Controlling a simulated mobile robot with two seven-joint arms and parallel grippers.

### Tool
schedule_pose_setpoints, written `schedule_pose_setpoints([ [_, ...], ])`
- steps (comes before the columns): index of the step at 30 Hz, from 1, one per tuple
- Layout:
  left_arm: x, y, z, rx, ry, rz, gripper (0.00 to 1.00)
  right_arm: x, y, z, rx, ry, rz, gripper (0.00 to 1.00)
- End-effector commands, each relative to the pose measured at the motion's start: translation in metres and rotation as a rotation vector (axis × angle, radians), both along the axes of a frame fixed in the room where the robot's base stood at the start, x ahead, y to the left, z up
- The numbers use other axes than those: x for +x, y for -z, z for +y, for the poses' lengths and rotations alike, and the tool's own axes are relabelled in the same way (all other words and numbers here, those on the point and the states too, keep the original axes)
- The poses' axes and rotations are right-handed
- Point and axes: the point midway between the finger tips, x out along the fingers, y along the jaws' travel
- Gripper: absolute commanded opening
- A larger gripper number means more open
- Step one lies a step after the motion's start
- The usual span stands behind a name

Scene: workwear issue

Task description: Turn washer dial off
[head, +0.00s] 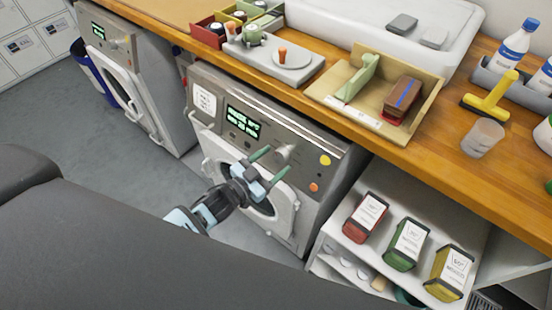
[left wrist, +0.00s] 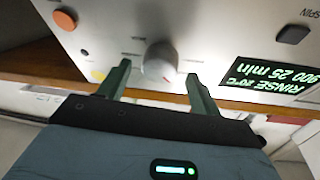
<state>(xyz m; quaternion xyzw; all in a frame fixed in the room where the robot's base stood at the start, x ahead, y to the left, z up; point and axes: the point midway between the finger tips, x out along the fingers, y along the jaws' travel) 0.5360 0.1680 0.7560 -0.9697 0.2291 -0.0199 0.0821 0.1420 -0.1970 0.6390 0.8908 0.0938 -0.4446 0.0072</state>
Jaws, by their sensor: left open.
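The washer (head: 265,150) stands under the wooden counter, with a control panel along its upper front. Its silver dial (head: 284,153) sits to the right of a lit green display (head: 243,124). In the left wrist view the round dial (left wrist: 160,62) is ahead of the fingers, and the display (left wrist: 270,78) appears upside down, reading RINSE and 25 min. My left gripper (head: 268,163) is open in front of the panel, fingers pointing at the dial. In the left wrist view the fingertips (left wrist: 158,78) are on either side of the dial; contact is not clear. My right gripper is out of view.
A second machine (head: 125,75) stands to the left. A shelf (head: 338,236) with red, green and yellow boxes is right of the washer. The counter (head: 440,152) above holds trays, a wooden box (head: 423,110), a clear cup (head: 482,138) and bottles. Floor is clear between the machines.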

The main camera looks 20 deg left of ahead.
Motion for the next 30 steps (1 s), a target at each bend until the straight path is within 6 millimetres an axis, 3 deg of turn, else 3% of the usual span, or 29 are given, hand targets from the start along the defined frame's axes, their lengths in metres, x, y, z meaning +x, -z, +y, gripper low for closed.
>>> schedule_pose_setpoints([
  [6, 0.0128, 0.0001, -0.0066, -0.001, 0.000, 0.000, 0.64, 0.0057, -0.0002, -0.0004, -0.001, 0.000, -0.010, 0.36],
  [14, 0.0133, 0.0003, -0.0068, 0.000, 0.000, 0.001, 0.64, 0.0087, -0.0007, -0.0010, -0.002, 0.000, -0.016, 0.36],
  [24, 0.0130, 0.0003, -0.0066, 0.000, 0.000, 0.001, 0.20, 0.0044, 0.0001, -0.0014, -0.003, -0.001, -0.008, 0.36],
  [30, 0.0132, 0.0001, -0.0063, 0.012, 0.004, -0.003, 0.20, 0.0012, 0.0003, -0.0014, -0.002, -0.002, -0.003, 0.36],
])
